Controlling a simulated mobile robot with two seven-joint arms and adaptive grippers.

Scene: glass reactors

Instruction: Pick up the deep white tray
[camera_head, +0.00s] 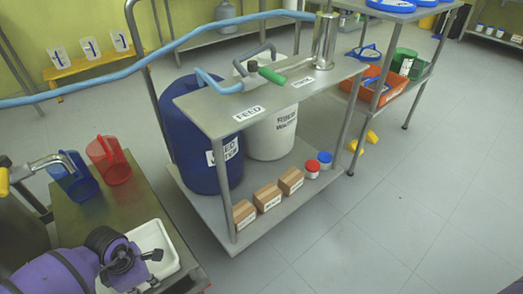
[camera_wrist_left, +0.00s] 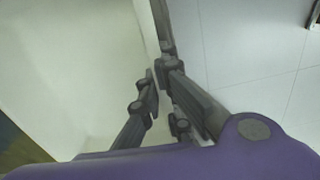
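The deep white tray (camera_head: 152,237) stands on the metal table at the lower left of the head view. It is partly hidden by my left gripper and arm. In the left wrist view the tray's pale wall (camera_wrist_left: 70,70) fills the left side. My left gripper (camera_head: 152,262) is at the tray's near right rim. In the wrist view its fingers (camera_wrist_left: 157,75) lie on either side of the wall, one inside and one outside, with little gap between. They look shut on the wall, though contact at the tips is partly hidden. My right gripper is not in view.
A red jug (camera_head: 110,160) and a blue jug (camera_head: 74,178) stand on the same table (camera_head: 95,220) behind the tray. A metal cart (camera_head: 270,235) with a blue drum (camera_head: 190,130), a white drum and small boxes stands to the right. Floor (camera_head: 400,230) at the right is clear.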

